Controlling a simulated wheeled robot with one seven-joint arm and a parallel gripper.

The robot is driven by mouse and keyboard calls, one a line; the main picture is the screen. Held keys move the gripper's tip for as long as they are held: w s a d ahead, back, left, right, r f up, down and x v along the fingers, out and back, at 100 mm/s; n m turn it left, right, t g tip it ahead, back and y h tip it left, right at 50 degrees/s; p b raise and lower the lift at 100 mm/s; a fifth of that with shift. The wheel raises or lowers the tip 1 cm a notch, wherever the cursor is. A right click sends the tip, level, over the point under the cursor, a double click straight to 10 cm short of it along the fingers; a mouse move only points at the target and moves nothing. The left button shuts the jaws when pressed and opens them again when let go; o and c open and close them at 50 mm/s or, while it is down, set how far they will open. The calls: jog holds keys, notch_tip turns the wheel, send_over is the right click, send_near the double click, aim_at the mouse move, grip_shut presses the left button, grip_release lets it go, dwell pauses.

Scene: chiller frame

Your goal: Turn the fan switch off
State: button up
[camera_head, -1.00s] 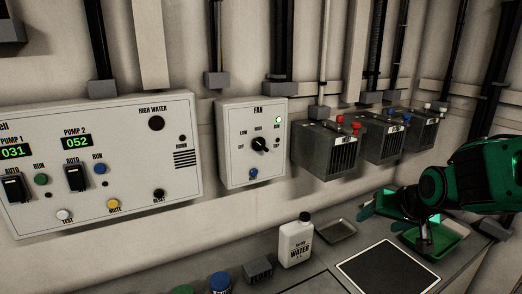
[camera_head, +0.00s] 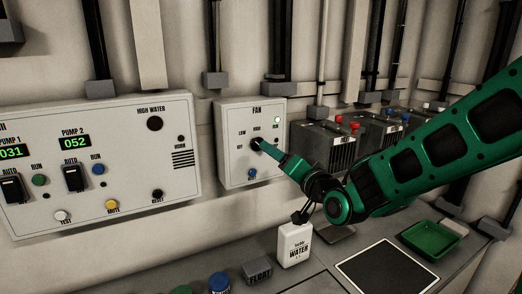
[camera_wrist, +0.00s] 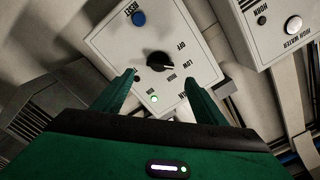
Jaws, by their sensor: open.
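The fan panel (camera_head: 231,170) is a pale box on the wall with a black rotary knob (camera_wrist: 160,62) in its middle. OFF, LOW and HIGH labels stand around the knob, and a green lamp (camera_wrist: 155,98) on the panel is lit. Contact is not clear.
A blue reset button (camera_wrist: 138,19) sits on the fan panel. The pump panel (camera_head: 120,185) is close on the left, grey boxes (camera_head: 322,140) on the right.

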jog(key=x, duration=0.8)
jog(key=shift+c, duration=0.6)
